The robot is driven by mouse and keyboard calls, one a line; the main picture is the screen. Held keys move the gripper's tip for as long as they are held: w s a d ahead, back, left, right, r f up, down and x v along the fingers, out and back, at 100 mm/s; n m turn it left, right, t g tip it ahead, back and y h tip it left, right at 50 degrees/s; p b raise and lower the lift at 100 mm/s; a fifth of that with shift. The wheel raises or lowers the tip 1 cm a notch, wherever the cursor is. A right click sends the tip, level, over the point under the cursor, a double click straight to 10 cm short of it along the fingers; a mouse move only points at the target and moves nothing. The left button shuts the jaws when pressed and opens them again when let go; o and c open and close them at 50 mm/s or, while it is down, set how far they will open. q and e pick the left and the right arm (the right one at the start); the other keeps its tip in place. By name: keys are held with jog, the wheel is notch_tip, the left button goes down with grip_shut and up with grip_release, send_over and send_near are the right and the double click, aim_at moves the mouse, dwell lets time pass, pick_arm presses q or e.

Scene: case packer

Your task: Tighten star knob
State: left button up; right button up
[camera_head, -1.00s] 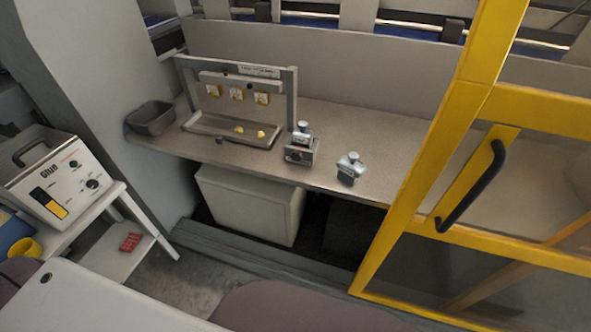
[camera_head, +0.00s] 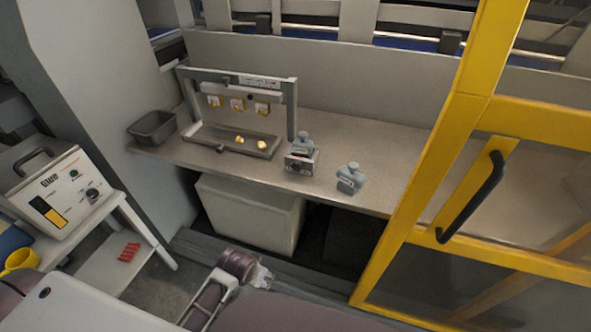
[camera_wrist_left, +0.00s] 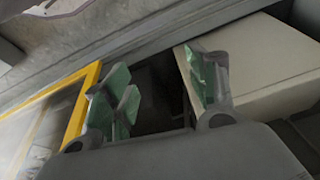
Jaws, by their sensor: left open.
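A grey frame (camera_head: 292,110) stands on the bench with a crossbar carrying several yellow-and-white tags. Small dark round knobs show on it, one on the bar (camera_head: 250,97) and one at the tray's front edge (camera_head: 219,149); they are too small to tell which is a star knob. My left gripper (camera_head: 262,275) is low at the front, below the bench edge and well apart from the frame. In the left wrist view its green-padded fingers (camera_wrist_left: 163,90) are spread with nothing between them. My right gripper is not in view.
A grey bin (camera_head: 153,127) is at the bench's left. A yellow-framed door (camera_head: 415,190) stands at right. A white box (camera_head: 250,212) sits under the bench.

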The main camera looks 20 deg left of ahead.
pick_arm(q)
jog(key=w+a+r+n+t+y, duration=0.25)
jog(key=w+r+t, duration=0.65)
jog(key=r, duration=0.6)
jog(key=w+d+r+t+h, duration=0.3)
jog(key=w+d+r+t, duration=0.2)
jog(key=d+r, duration=0.1)
jog(key=shift+w+d+r+m+t, duration=0.25)
jog(key=shift+r+m, duration=0.2)
jog(key=shift+r, duration=0.3)
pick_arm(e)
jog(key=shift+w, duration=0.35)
pick_arm(q)
jog(key=shift+a, duration=0.15)
